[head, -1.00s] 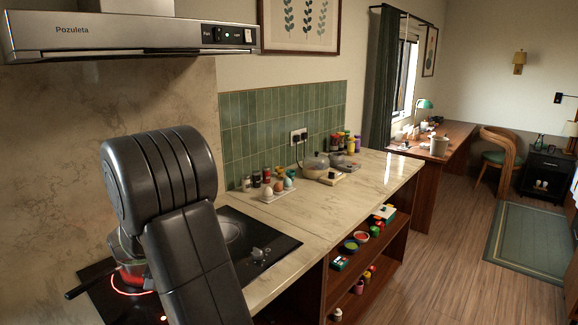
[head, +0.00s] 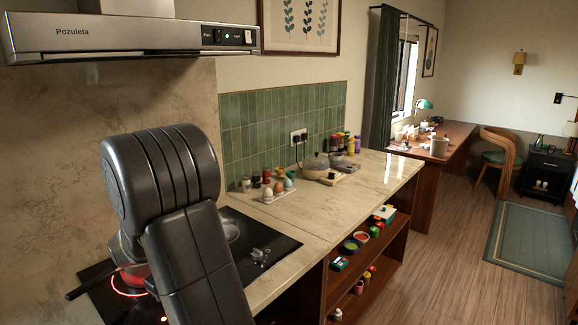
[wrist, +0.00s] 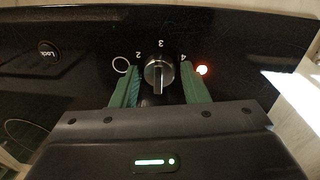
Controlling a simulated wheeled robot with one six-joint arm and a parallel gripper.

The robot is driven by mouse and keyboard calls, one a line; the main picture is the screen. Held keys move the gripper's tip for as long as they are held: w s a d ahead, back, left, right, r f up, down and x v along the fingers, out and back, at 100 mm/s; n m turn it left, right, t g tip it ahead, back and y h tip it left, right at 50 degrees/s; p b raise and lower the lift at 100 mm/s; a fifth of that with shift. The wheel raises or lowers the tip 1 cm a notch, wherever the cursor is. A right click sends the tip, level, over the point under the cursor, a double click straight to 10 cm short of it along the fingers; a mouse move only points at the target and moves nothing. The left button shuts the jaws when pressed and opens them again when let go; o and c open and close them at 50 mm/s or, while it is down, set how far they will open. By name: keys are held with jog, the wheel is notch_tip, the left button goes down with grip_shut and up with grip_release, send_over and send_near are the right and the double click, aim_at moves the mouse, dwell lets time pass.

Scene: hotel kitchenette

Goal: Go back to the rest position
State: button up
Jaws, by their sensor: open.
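My gripper (wrist: 160,85) shows in the wrist view with its two green fingers spread. The black dial knob (wrist: 159,74) of the cooktop lies between the fingers, with a visible gap on each side. The knob's pointer line is near the 3 mark. In the head view my gripper is hidden behind my dark grey arm, which crosses the black cooktop (head: 275,243). A red ring glows on the cooktop under a pot (head: 133,277), partly covered by my arm.
The range hood (head: 130,38) hangs above the cooktop. The marble counter (head: 330,208) runs right, with an egg tray, jars and a pan near the tiled wall. Open shelves (head: 385,245) below hold several small items. The wooden floor at right is clear around a green rug (head: 530,240).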

jog(key=shift+n, duration=2.2)
jog(key=shift+r, duration=0.1)
